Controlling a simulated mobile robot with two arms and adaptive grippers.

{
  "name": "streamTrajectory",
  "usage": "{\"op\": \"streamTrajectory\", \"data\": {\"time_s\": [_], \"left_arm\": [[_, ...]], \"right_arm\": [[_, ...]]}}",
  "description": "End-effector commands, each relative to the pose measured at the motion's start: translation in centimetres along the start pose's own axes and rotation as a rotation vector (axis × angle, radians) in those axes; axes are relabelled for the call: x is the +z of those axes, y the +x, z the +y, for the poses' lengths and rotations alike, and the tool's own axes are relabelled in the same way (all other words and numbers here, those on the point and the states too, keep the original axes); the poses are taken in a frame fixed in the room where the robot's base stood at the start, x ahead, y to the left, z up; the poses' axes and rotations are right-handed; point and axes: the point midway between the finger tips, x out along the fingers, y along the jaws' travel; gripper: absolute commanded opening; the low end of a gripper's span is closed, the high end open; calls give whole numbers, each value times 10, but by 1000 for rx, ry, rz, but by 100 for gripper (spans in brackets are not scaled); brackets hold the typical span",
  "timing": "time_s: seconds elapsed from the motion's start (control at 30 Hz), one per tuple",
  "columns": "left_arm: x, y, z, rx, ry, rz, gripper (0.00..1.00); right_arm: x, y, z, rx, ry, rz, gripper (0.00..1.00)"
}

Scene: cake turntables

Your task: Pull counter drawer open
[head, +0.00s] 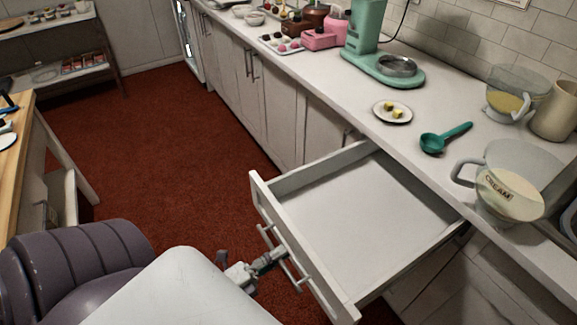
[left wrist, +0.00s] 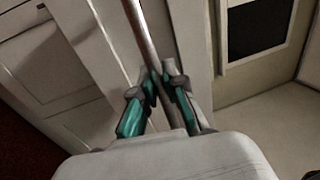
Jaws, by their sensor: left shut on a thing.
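The counter drawer (head: 345,215) is pulled well out from under the white counter, and its inside looks empty. Its front (head: 300,250) carries a long bar handle (head: 282,258). My left gripper (head: 272,260) is at the handle, outside the drawer front. In the left wrist view, the gripper's green-padded fingers (left wrist: 157,100) are closed around the metal handle bar (left wrist: 140,40). My right gripper is in neither view.
The counter above holds a cream jug (head: 507,185), a green scoop (head: 445,138), a plate (head: 393,111) with yellow pieces and a green stand mixer (head: 375,60). A wooden-topped table (head: 22,150) stands at the left. Red floor (head: 190,150) lies clear between.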

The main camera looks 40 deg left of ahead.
Motion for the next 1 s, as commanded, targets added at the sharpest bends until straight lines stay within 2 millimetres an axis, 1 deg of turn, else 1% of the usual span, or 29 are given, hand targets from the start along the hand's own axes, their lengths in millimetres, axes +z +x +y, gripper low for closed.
{"op": "streamTrajectory", "data": {"time_s": [0.17,0.37,0.4,0.47,0.5,0.53,0.73,0.83,0.93,1.0], "left_arm": [[0,-2,1,3,-1,-1,0],[0,-2,1,3,-1,-1,0],[0,-2,1,3,-1,-1,17],[0,-2,1,3,-1,-1,27],[0,-2,1,2,-1,-1,34],[0,-2,1,2,-1,-1,37],[0,-1,0,1,0,0,37],[0,-3,0,1,0,-1,37],[0,-11,1,3,0,-2,37],[0,-22,1,5,-1,-1,37]], "right_arm": [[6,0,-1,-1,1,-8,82],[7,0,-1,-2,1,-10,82],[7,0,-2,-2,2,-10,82],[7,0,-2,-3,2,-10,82],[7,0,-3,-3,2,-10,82],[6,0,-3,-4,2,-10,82],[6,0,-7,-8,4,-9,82],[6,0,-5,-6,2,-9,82],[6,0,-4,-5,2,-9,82],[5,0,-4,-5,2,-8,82]]}}
